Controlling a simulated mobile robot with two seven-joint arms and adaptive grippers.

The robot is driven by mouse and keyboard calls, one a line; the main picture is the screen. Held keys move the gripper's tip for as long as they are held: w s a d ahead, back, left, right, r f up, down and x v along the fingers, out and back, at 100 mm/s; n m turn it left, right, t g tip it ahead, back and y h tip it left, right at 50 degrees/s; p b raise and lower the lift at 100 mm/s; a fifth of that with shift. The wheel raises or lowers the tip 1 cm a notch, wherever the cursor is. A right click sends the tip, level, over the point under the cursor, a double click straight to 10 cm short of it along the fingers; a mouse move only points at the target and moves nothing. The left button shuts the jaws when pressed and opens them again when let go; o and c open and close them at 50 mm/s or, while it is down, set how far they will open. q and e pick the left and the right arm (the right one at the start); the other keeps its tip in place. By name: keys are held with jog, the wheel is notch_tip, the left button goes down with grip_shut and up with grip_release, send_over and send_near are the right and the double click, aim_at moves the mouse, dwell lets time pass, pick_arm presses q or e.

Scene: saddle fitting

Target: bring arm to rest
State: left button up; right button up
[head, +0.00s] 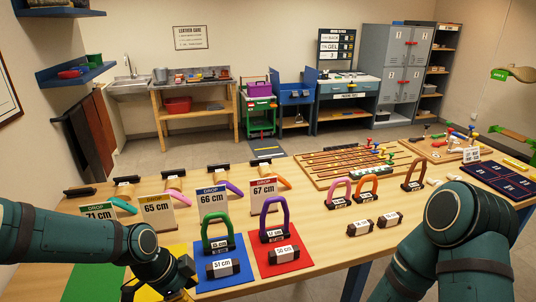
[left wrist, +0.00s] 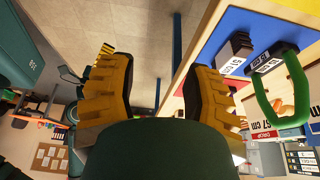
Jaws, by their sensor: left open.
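My left gripper (head: 160,291) is low at the front left of the wooden table (head: 335,228) in the head view, left of the blue mat. In the left wrist view its two yellow-and-black fingers (left wrist: 161,88) stand wide apart with nothing between them but floor and a table edge. My left arm comes in from the left edge. My right arm is at the lower right in the head view, and its gripper is outside the picture. A green stirrup (head: 217,226) stands on the blue mat (head: 240,283); it also shows in the left wrist view (left wrist: 285,118).
A purple stirrup (head: 274,208) stands on a red mat (head: 300,266). Drop signs, such as the 65 cm sign (head: 158,214), stand behind. Pink (head: 337,193) and orange (head: 364,189) stirrups and a peg board (head: 345,163) are farther right. Bare tabletop lies right of the red mat.

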pick_arm(q)
jog(key=s+d+f+n, duration=0.2)
jog(key=f+n, duration=0.3)
jog(key=f, duration=0.2)
jog(key=s+d+f+n, duration=0.2)
jog(key=s+f+n, duration=0.1)
jog(key=f+n, duration=0.3)
jog(key=s+d+f+n, duration=0.2)
jog(key=f+n, duration=0.3)
jog(key=f, duration=0.3)
jog(key=shift+s+d+n+t+y, duration=0.3)
jog(key=shift+s+d, duration=0.1)
jog(key=shift+d, duration=0.15)
